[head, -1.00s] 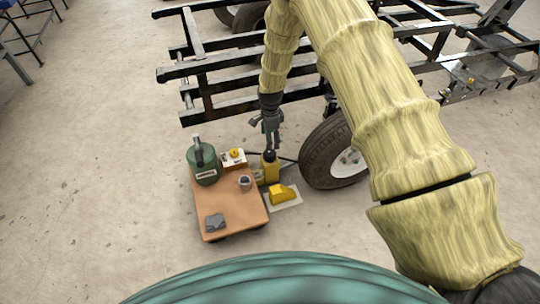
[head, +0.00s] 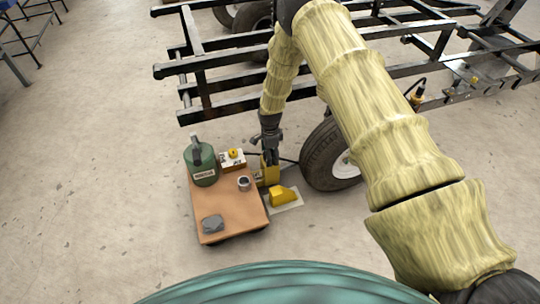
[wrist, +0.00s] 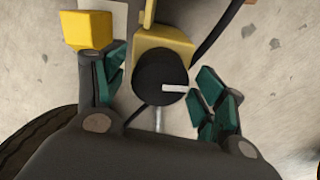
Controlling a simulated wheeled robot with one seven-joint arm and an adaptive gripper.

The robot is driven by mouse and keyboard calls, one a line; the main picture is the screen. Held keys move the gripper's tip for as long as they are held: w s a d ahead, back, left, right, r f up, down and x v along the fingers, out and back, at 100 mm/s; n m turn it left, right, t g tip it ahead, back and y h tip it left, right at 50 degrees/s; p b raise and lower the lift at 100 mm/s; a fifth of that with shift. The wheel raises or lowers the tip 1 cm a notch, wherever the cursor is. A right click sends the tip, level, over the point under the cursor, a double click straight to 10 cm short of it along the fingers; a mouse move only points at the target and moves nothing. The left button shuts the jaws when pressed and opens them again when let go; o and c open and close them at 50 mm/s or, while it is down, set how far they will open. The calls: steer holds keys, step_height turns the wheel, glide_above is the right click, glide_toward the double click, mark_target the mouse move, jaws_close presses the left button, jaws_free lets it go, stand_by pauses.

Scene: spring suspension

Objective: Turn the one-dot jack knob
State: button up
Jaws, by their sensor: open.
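A yellow jack (head: 271,175) stands on the floor between the cart and the wheel. In the wrist view its round black knob (wrist: 150,76) bears a white pointer line aimed to the right, above a yellow body (wrist: 165,45). I cannot make out any dot mark. My gripper (head: 270,156) points down over the jack and hides the knob in the head view. In the wrist view my gripper (wrist: 162,86) is open, with its teal finger pads on both sides of the knob. I see gaps between the pads and the knob.
A brown cart (head: 232,220) carries a green canister (head: 203,168), a white box with a yellow knob (head: 233,154), a metal cup (head: 244,183) and a grey block (head: 213,224). A yellow wedge (head: 282,195) lies beside it. A tyre (head: 325,158) and black frame (head: 225,115) stand close by.

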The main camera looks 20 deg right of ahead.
steer(key=shift+c, duration=0.5)
steer(key=c, duration=0.9)
steer(key=shift+c, duration=0.2)
steer(key=shift+r+n+p, duration=0.1)
steer(key=shift+n+p, duration=0.3)
steer(key=shift+p, duration=0.1)
